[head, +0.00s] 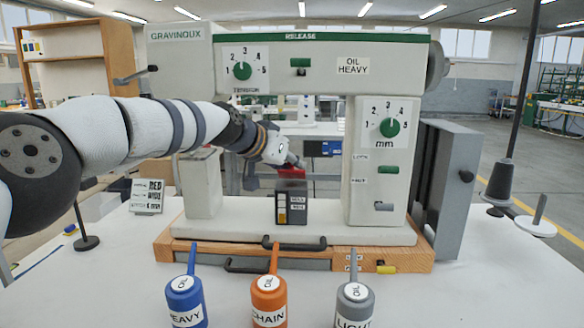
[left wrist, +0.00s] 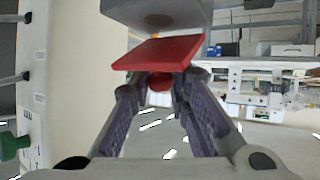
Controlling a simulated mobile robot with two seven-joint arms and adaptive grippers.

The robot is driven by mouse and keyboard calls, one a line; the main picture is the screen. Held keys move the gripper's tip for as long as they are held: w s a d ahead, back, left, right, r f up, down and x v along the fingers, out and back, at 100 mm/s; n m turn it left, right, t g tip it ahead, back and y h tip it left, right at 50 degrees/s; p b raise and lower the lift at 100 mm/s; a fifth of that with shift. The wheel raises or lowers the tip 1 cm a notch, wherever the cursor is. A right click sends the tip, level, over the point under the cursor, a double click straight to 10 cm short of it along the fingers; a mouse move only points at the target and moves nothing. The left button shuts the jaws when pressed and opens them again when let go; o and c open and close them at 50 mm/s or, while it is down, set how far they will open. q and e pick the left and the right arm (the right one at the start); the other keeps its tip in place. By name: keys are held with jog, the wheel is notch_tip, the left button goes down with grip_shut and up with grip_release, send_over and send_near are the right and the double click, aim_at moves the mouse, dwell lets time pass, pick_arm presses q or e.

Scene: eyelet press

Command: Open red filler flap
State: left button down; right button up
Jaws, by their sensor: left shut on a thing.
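The red filler flap (head: 291,172) is at the top of a small dark box (head: 291,207) with white labels, in the middle of the machine base. My left gripper (head: 294,163) reaches in from the left at the flap. In the left wrist view the red flap (left wrist: 160,52) shows as a tilted plate beside a grey block (left wrist: 160,12). A small round red knob (left wrist: 159,82) stands out from it. My left gripper's fingers (left wrist: 160,92) are shut on the knob, one on each side. I cannot tell exactly how far the flap is swung. My right gripper is not in view.
The white press arm (head: 300,75) and its column (head: 378,160) stand above and right of the box. Blue (head: 185,295), orange (head: 268,295) and grey (head: 354,300) oil bottles stand in front. A grey panel (head: 450,190) stands at the right. A label card (head: 147,196) is at the left.

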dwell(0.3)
pick_arm(q)
jog(key=c, duration=1.5)
grip_release()
